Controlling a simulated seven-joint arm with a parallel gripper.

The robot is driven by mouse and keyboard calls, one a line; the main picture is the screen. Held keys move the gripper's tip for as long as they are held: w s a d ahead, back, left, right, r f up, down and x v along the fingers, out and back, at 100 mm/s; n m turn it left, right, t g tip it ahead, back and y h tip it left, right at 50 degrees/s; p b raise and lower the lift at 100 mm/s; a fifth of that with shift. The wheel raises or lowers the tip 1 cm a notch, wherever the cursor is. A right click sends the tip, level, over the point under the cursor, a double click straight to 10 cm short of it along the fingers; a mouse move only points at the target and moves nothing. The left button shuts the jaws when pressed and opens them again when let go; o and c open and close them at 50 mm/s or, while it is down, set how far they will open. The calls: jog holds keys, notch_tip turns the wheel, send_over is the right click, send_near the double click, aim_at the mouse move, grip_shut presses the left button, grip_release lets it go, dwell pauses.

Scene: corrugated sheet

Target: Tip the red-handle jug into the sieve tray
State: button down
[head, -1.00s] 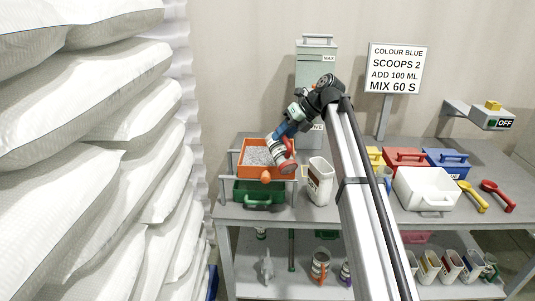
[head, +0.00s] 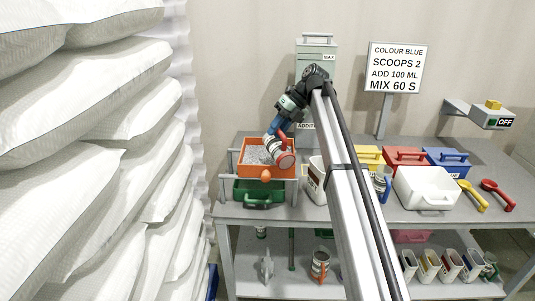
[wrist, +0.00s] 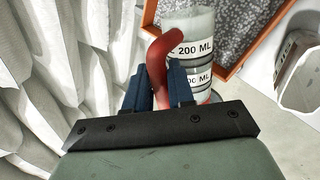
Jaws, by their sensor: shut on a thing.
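The red-handle jug (head: 273,149) is tilted well over, above the orange sieve tray (head: 246,172). Its round red base faces the head camera and its mouth points away over the tray. The wrist view shows its clear wall (wrist: 203,50) with 200 ML and lower marks. My gripper (head: 272,131) is above and behind the jug in the head view; its blue fingers (wrist: 165,92) are shut on the red handle. Grey speckled material lies in the tray, which also shows in the wrist view (wrist: 262,45). The jug's mouth and any contents are hidden.
A green bin (head: 257,194) sits under the tray. White sacks (head: 110,170) are piled at the left. Yellow, red and blue boxes and a white tub (head: 425,188) stand at the right of the bench.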

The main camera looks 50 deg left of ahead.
jog(key=shift+w+a+r+h, duration=0.15)
jog(key=shift+a+r+h, duration=0.1)
jog(key=shift+a+h, duration=0.15)
jog(key=shift+w+a+r+h, duration=0.2)
jog(key=shift+a+h, duration=0.1)
jog(key=shift+a, duration=0.15)
jog(key=shift+s+d+p, duration=0.15)
jog(key=shift+d+p, duration=0.1)
jog(key=shift+p, duration=0.05)
jog(key=shift+f, duration=0.1)
jog(key=shift+p, duration=0.45)
dwell(0.5)
